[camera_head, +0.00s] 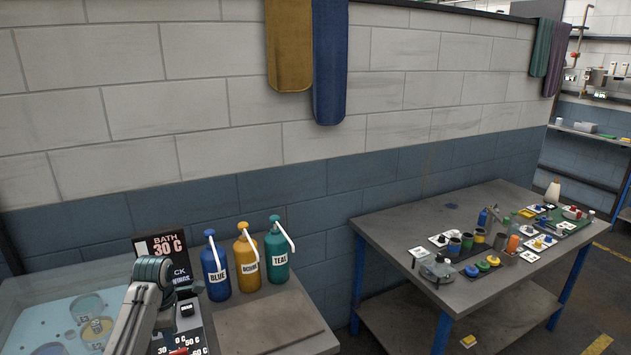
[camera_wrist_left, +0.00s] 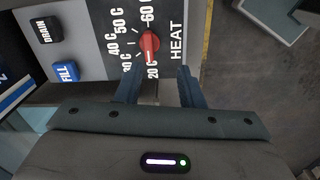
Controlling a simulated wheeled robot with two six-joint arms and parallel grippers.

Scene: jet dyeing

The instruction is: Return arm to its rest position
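My left arm (camera_head: 143,308) rises at the lower left of the head view, in front of the control panel. My left gripper (camera_wrist_left: 157,76) shows in the left wrist view with its two fingers apart and nothing between them. The red heat knob (camera_wrist_left: 149,42) is just beyond the fingertips, and the fingers appear clear of it. Its white mark points toward 20 C. The knob also shows at the bottom of the head view (camera_head: 180,351). My left fingertips cannot be made out in the head view. My right gripper is not in view.
The blue bottle (camera_head: 215,272), ochre bottle (camera_head: 247,265) and teal bottle (camera_head: 277,253) stand right of my arm. DRAIN (camera_wrist_left: 46,30) and FILL (camera_wrist_left: 66,72) buttons sit beside the knob. A cluttered table (camera_head: 390,235) stands at right.

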